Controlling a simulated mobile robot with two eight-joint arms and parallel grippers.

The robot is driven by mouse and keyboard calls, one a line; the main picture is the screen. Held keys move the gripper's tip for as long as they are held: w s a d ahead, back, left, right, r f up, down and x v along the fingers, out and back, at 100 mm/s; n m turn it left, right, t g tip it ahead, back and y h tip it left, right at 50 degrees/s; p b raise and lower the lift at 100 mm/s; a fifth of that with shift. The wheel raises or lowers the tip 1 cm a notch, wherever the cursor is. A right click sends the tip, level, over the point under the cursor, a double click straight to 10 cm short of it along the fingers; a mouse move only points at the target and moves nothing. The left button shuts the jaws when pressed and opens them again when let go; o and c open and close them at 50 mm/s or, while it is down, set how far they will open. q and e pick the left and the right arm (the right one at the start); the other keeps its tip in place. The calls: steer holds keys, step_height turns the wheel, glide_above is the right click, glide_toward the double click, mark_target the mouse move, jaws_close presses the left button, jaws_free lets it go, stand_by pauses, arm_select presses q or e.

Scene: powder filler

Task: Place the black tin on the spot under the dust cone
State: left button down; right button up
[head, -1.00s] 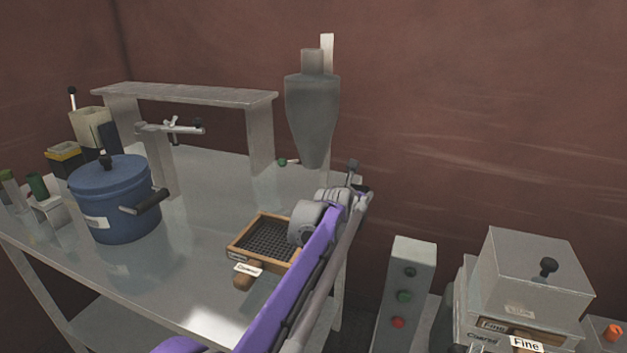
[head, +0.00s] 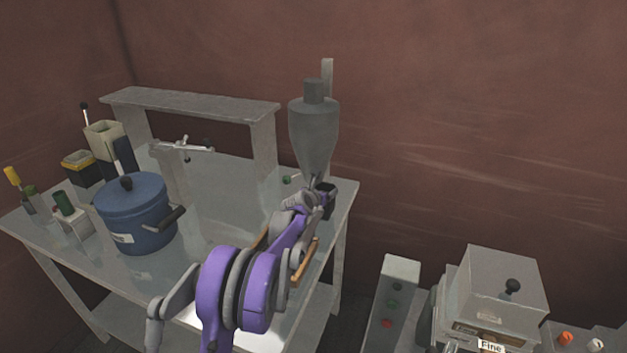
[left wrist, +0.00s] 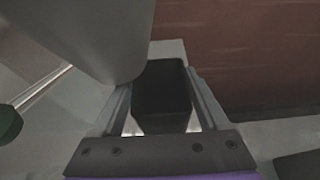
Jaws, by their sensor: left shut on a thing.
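The grey dust cone (head: 314,140) hangs at the back right of the steel table, its narrow end just above my left gripper (head: 320,194). In the left wrist view the cone (left wrist: 92,35) fills the upper left. My left gripper is shut on the black tin (head: 327,200), which also shows between the fingers in the left wrist view (left wrist: 162,92). The tin is close beside the cone. The spot under the cone is hidden by my gripper and arm. I cannot tell whether the tin touches the table. My right gripper is not in view.
A blue lidded pot (head: 135,215) stands at the left of the table (head: 235,195). A green-knobbed lever (head: 287,179) sits beside the cone, also in the left wrist view (left wrist: 9,123). A wooden-framed sieve (head: 305,262) is mostly behind my arm. A steel shelf (head: 190,104) stands behind.

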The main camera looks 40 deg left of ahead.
arm_select(q)
steer(key=shift+a, duration=0.65)
steer(key=a+f, duration=0.1)
steer(key=w+a+f+p, duration=0.1)
steer(key=a, duration=0.1)
steer(key=shift+a, duration=0.2)
steer(key=shift+s, duration=0.3)
jaws_free()
steer(key=b+v, duration=0.1)
steer(key=v, duration=1.1)
steer(key=s+d+m+g+h, duration=0.15)
steer(key=s+d+m, duration=0.35)
steer(key=d+m, duration=0.55)
steer(key=s+d+m+g+h, duration=0.1)
steer(key=s+d+m+h, duration=0.25)
steer(key=d+m, duration=0.75)
steer(key=s+d+f+m+g, duration=0.2)
steer(key=s+d+f+m, duration=0.2)
steer(key=s+d+m, duration=0.3)
steer(key=s+d+f+m+g, duration=0.2)
steer(key=s+d+f+m, duration=0.2)
steer(key=s+d+m, duration=0.3)
steer(key=s+m, duration=0.4)
steer(key=s, duration=0.4)
steer(key=shift+s+g+y, duration=0.25)
steer(key=shift+g+y, duration=0.1)
steer(key=shift+y, duration=0.05)
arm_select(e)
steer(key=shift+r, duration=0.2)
